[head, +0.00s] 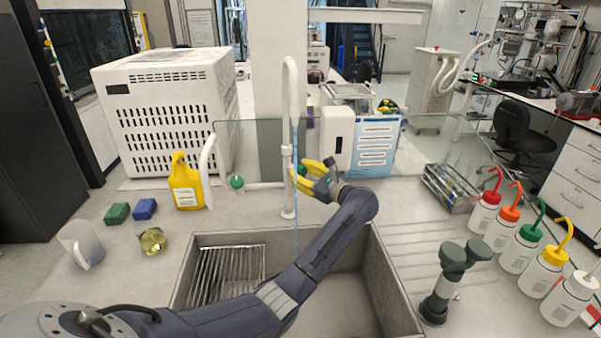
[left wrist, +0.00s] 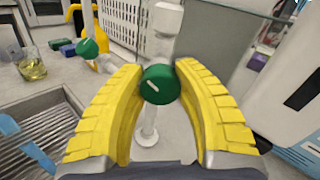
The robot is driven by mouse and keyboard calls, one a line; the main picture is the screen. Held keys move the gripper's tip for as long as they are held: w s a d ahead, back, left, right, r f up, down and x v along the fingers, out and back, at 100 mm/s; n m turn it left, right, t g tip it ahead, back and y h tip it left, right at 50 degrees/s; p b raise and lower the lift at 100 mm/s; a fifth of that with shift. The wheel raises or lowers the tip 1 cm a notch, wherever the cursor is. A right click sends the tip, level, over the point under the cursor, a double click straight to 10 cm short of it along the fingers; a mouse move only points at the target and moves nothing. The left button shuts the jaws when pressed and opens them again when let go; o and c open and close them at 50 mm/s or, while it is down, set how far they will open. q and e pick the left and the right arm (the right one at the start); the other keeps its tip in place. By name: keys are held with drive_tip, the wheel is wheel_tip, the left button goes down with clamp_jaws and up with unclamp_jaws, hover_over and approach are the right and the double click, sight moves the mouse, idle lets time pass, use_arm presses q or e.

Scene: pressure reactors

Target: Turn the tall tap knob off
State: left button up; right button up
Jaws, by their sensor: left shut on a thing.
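The tall white tap (head: 290,120) rises behind the sink, with a thin blue stream of water (head: 296,200) below its spout. My left gripper (head: 302,176) has reached across the sink to the tap. In the left wrist view its yellow fingers (left wrist: 160,92) are shut on a round green knob (left wrist: 160,85) with a slanted white mark. Part of the knob also shows behind the fingers in the head view (head: 302,170). A second green knob (head: 237,182) sits on the left branch of the tap and is free; it also shows in the left wrist view (left wrist: 87,47). My right gripper is not in view.
The sink (head: 378,285) has a metal rack (head: 228,272) inside. A yellow bottle (head: 186,185) and a glass beaker (head: 152,241) stand left. A dark green double-headed fixture (head: 442,290) and several wash bottles (head: 522,248) stand right. A glass panel (head: 262,145) is behind the tap.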

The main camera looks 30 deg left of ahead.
sight(304, 173)
use_arm(q)
drive_tip(key=m, duration=0.5)
drive_tip(key=shift+m, duration=2.2)
drive_tip(key=shift+w+r+m, duration=0.1)
drive_tip(key=shift+r+m, duration=0.05)
drive_tip(key=shift+m, duration=0.15)
drive_tip(key=o, duration=1.3)
drive_tip(key=v, duration=0.6)
drive_tip(key=shift+d, duration=0.3)
drive_tip(key=shift+s+d, duration=0.2)
drive_tip(key=shift+d, duration=0.25)
